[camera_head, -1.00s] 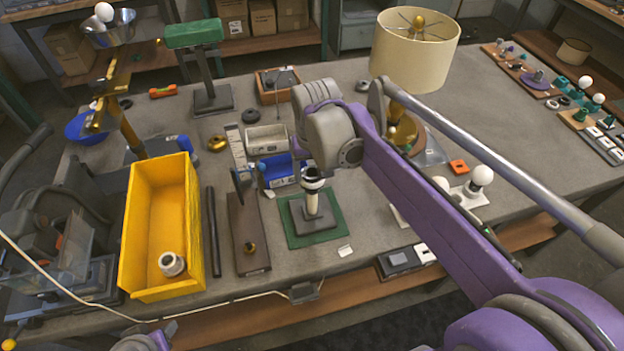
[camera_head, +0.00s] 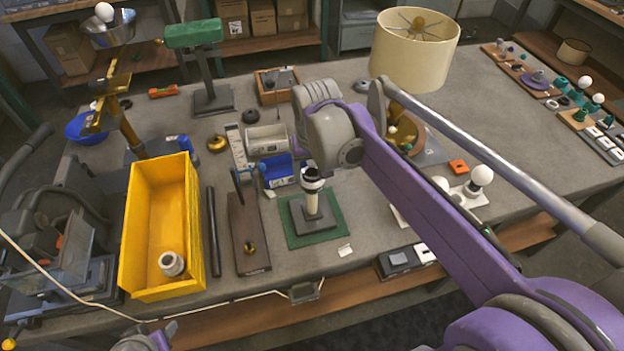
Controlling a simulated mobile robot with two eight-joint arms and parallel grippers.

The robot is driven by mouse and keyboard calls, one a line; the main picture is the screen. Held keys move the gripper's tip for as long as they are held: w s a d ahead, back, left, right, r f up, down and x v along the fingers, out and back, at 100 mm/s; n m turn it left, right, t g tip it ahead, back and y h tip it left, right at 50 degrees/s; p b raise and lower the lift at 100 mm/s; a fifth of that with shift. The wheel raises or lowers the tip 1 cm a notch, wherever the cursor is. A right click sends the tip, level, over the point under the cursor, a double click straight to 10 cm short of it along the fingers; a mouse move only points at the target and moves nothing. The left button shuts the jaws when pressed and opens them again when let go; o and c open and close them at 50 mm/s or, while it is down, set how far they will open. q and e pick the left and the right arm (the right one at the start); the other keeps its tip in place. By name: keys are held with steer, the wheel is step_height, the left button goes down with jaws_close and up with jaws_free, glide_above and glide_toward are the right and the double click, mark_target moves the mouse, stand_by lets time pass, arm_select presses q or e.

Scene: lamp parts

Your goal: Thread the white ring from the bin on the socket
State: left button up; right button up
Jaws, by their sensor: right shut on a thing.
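A white ring (camera_head: 171,264) lies inside the yellow bin (camera_head: 128,235), near its front end. The socket (camera_head: 313,181) is white with a dark upper part. It stands upright on a pale post with a dark square base on a green mat (camera_head: 330,232). My right arm, purple and grey, reaches in from the lower right to just above and behind the socket. Its elbow hides most of the right gripper. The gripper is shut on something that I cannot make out. Only a small part of my left arm shows at the bottom edge, and its fingers cannot be made out.
A brown board (camera_head: 247,245) and a dark bar (camera_head: 213,230) lie between the bin and the mat. A blue container (camera_head: 277,171) stands behind the board. A cream lampshade (camera_head: 415,55) stands at the back.

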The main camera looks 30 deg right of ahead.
steer(key=shift+s+f, duration=0.1)
steer(key=shift+f, duration=0.1)
steer(key=m, duration=0.2)
steer(key=shift+a+m, duration=0.15)
steer(key=shift+m, duration=0.25)
steer(key=m, duration=0.4)
steer(key=shift+f+g+h, duration=0.1)
steer(key=shift+g+h, duration=0.3)
steer(key=m, duration=0.4)
steer(key=shift+w+a, duration=0.1)
steer(key=shift+w, duration=0.1)
steer(key=m, duration=0.3)
steer(key=shift+g, duration=0.4)
